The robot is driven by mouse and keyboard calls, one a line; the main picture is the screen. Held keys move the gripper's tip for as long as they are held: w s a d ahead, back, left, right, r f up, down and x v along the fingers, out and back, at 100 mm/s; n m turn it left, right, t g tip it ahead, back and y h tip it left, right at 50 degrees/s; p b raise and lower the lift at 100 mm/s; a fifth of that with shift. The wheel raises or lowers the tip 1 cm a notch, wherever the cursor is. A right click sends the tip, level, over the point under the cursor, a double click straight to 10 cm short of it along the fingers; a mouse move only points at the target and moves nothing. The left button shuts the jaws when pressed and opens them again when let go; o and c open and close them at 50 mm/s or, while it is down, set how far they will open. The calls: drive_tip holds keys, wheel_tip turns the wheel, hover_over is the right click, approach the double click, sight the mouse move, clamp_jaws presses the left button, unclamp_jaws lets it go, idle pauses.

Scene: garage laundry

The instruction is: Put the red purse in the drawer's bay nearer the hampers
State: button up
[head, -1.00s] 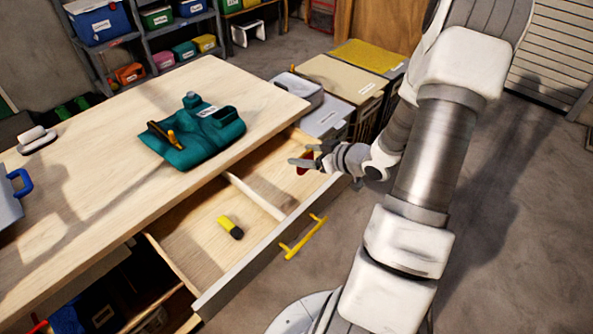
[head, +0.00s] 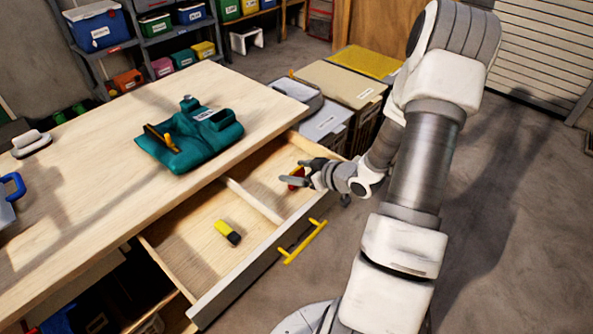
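The red purse (head: 296,175) is small and mostly hidden between the fingers of my gripper (head: 299,173). My gripper is shut on it, over or inside the far right bay of the open drawer (head: 262,252). That bay (head: 275,165) lies on the hamper side of the wooden divider (head: 252,201). I cannot tell whether the purse touches the drawer floor. The hampers (head: 340,85) stand beyond the bench's right end, with grey, tan and yellow lids.
A yellow and black object (head: 228,232) lies in the drawer's other bay. The drawer front has a yellow handle (head: 305,241). A teal tool apron (head: 195,135) lies on the wooden bench (head: 90,150). Floor to the right is clear.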

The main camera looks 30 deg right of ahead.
drive_tip(key=shift+o, duration=1.1)
drive_tip(key=shift+r, duration=0.1)
drive_tip(key=shift+r, duration=0.25)
drive_tip(key=p+v, duration=0.2)
drive_tip(key=v, duration=0.9)
drive_tip(key=shift+s+d+p, duration=0.1)
drive_tip(key=shift+s+p, duration=0.25)
drive_tip(key=shift+s, duration=0.1)
drive_tip(key=shift+d, duration=0.1)
